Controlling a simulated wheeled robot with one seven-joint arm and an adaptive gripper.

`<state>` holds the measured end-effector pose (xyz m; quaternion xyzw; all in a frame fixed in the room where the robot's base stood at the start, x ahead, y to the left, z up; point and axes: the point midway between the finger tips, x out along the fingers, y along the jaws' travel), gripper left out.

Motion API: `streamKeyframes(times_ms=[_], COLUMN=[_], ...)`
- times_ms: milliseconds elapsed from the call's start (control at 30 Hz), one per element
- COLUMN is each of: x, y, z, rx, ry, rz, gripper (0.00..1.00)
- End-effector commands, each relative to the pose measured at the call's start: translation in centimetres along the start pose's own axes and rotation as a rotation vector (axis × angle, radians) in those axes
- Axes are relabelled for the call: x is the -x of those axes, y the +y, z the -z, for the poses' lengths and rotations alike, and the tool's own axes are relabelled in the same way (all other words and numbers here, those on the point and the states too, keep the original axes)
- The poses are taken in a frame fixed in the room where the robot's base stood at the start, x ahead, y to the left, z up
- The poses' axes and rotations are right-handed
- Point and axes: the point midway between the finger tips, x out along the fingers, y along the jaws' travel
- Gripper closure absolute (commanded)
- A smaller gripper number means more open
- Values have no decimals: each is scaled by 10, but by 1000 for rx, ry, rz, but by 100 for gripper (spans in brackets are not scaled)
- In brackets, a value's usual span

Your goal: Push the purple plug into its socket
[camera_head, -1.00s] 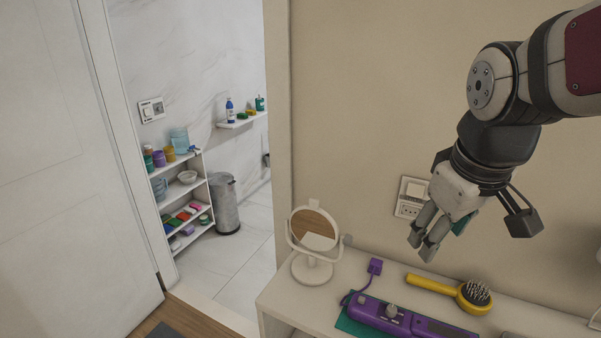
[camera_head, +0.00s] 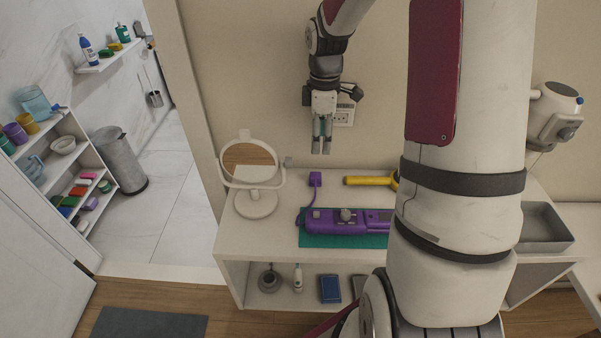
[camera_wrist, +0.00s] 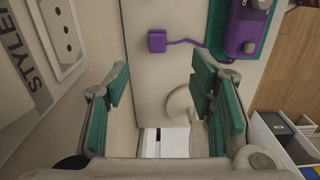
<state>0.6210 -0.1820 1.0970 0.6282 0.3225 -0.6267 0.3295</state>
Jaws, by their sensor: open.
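The purple plug (camera_head: 315,179) lies on the white shelf top by the wall, joined by a purple cord to the purple styler (camera_head: 350,221) on a teal mat (camera_head: 318,241). In the wrist view the plug (camera_wrist: 157,41) shows beyond the fingers, towards the top. The wall socket plate (camera_head: 344,115) is partly behind my gripper; in the wrist view its socket (camera_wrist: 68,38) shows at the upper left with several dark holes. My gripper (camera_head: 321,153) points down, open and empty, in front of the wall above the plug and apart from it.
A round mirror (camera_head: 252,172) stands left of the plug. A yellow hairbrush handle (camera_head: 368,181) lies right of it, partly hidden by my arm. A grey tray (camera_head: 543,229) is at the right end. Shelf top between mirror and styler is clear.

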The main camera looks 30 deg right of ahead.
Motion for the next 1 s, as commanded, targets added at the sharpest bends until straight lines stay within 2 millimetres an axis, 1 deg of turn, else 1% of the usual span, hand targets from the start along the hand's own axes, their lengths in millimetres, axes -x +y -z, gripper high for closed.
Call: streamKeyframes(times_ms=[100,467,567,667,900,1000], x=[-6,-8,-12,-26,-71,-84], y=[3,3,3,2,1,2], z=[-2,-3,-3,-2,-2,-2], rx=[14,19,19,20,19,20], ry=[2,3,2,2,2,2], rz=[9,10,12,14,15,13], gripper=[50,50,50,50,50,50])
